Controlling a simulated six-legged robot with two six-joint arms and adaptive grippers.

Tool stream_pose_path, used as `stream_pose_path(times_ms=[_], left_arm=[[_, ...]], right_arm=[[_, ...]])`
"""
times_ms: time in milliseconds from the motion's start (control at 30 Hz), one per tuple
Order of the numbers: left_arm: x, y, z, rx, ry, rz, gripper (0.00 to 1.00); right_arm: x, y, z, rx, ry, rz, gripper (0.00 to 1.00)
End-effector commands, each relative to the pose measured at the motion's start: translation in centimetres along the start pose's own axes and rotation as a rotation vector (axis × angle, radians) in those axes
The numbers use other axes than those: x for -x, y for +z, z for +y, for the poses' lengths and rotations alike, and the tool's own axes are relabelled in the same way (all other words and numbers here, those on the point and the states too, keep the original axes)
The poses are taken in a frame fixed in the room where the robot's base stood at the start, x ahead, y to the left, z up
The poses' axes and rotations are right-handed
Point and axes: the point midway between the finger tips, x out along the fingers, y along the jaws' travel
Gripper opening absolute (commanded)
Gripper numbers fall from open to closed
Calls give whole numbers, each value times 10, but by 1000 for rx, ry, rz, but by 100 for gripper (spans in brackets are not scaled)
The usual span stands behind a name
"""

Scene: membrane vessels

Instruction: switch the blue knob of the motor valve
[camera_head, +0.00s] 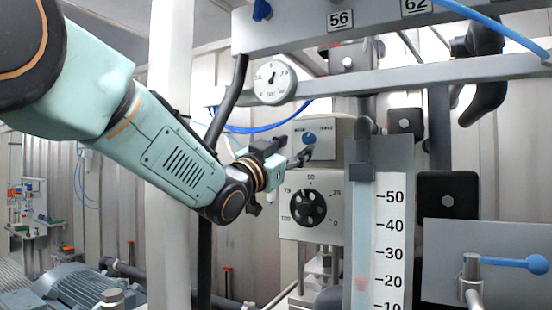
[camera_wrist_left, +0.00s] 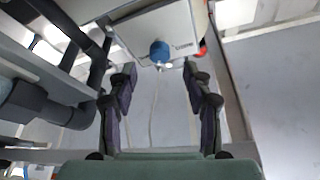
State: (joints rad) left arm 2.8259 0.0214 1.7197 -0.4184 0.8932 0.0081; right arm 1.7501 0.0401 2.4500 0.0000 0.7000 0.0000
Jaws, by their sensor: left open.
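The blue knob (camera_head: 309,138) sits on the upper face of the motor valve's grey box (camera_head: 324,152). Below it on the front panel (camera_head: 287,228) is a black dial with a printed scale. My left gripper (camera_head: 300,157) comes in from the left, its fingertips close to the left of the knob in the head view. In the left wrist view the blue knob (camera_wrist_left: 160,50) is ahead, between and beyond the two open fingers (camera_wrist_left: 158,80). The fingers appear apart from the knob, with nothing between them. My right gripper is not in view.
A round gauge (camera_head: 274,82) and a grey beam (camera_head: 420,76) are above the valve. A scaled level tube (camera_head: 391,240) stands to its right. A blue-handled lever (camera_head: 515,263) is at lower right. A light vertical post (camera_head: 171,250) stands behind my left arm.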

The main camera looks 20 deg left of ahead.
Motion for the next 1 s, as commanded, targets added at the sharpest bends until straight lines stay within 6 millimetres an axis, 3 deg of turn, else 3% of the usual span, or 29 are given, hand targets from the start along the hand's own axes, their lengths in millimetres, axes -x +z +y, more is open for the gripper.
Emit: stream_pose_path(times_ms=[200,400,1000], left_arm=[[36,-1,-1,2,-1,0,50],[58,-1,-1,2,-1,1,50],[65,-1,0,0,-1,1,50]], right_arm=[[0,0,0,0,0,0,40],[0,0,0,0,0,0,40],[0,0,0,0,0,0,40]])
